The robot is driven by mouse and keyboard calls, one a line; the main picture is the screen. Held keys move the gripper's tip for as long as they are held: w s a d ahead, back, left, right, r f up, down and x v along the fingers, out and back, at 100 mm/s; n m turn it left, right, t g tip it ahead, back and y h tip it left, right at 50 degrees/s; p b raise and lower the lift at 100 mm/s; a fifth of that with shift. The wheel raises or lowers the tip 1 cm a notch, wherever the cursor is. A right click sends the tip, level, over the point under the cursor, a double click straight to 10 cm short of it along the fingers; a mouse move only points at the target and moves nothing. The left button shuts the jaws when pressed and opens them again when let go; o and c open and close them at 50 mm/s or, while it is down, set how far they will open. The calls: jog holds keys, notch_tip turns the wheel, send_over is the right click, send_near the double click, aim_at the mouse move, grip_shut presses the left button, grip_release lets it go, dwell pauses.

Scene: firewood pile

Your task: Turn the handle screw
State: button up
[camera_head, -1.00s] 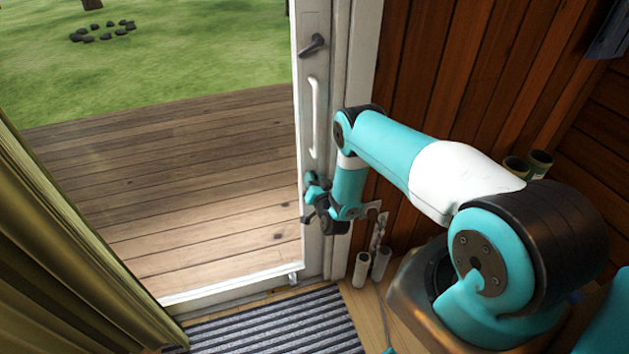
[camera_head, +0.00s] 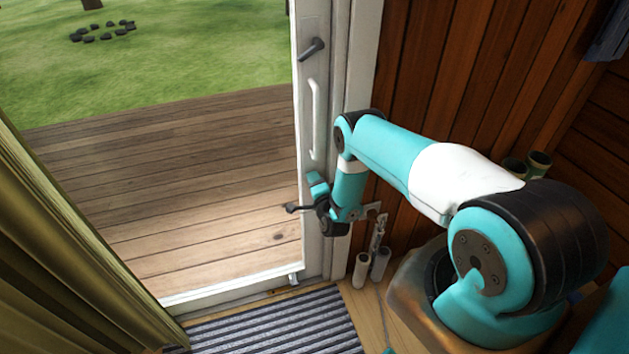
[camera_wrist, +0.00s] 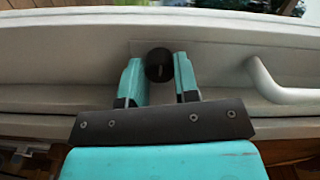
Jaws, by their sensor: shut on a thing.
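The handle screw (camera_wrist: 158,65) is a round black knob on the pale door frame, seen end-on at the middle of the wrist view. My gripper (camera_wrist: 158,82) is shut on it, with one teal finger on its left and one on its right. In the head view my gripper (camera_head: 314,196) is at the lower part of the door's edge, below the white pull handle (camera_head: 314,115). A dark lever-like piece (camera_head: 294,208) sticks out to the left there. My wrist partly hides the contact.
The glass door (camera_head: 299,150) has a black lever (camera_head: 312,48) above the pull handle. White cylinders (camera_head: 361,270) stand on the floor beside the frame. A striped mat (camera_head: 275,325) lies in front, and a green curtain (camera_head: 45,240) hangs at left.

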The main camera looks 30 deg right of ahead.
jog(key=shift+m, duration=1.1)
jog(key=shift+f+p, duration=0.1)
jog(key=shift+p, duration=0.2)
jog(key=o, duration=0.9)
jog(key=shift+s, duration=0.1)
jog(key=shift+p+v, duration=4.45)
jog(key=shift+v, duration=4.15)
